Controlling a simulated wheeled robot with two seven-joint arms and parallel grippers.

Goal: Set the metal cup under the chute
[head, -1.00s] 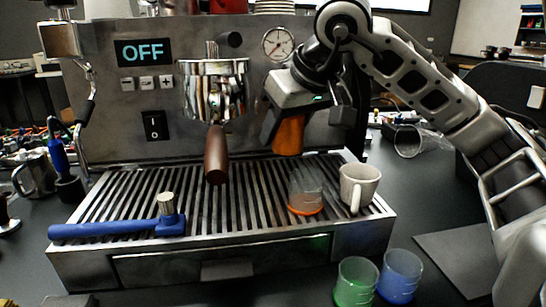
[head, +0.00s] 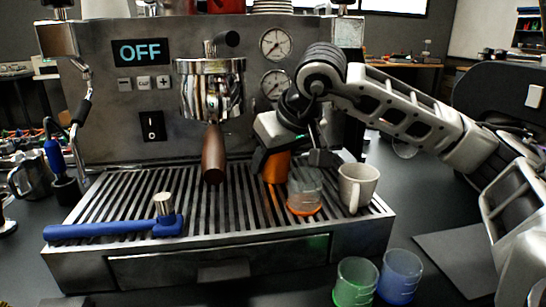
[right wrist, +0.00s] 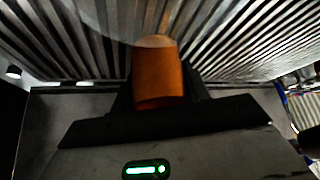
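A metal jug-like cup (head: 32,175) stands on the dark counter at the far left, beside the espresso machine. No chute can be made out for certain. My right gripper (head: 276,158) is low over the right half of the drip tray. It is shut on an orange block-like piece (head: 276,167), which points down towards the slats. In the right wrist view the orange piece (right wrist: 158,75) sits between the dark fingers, with the slats beyond it. Whether it touches the tray cannot be told. My left gripper is out of view.
On the drip tray (head: 205,246) are a clear glass (head: 306,190) with an orange base, a white mug (head: 357,186) and a blue-handled hammer (head: 115,229). The portafilter (head: 213,150) juts out left of my gripper. Green (head: 355,284) and blue (head: 400,276) glasses stand in front.

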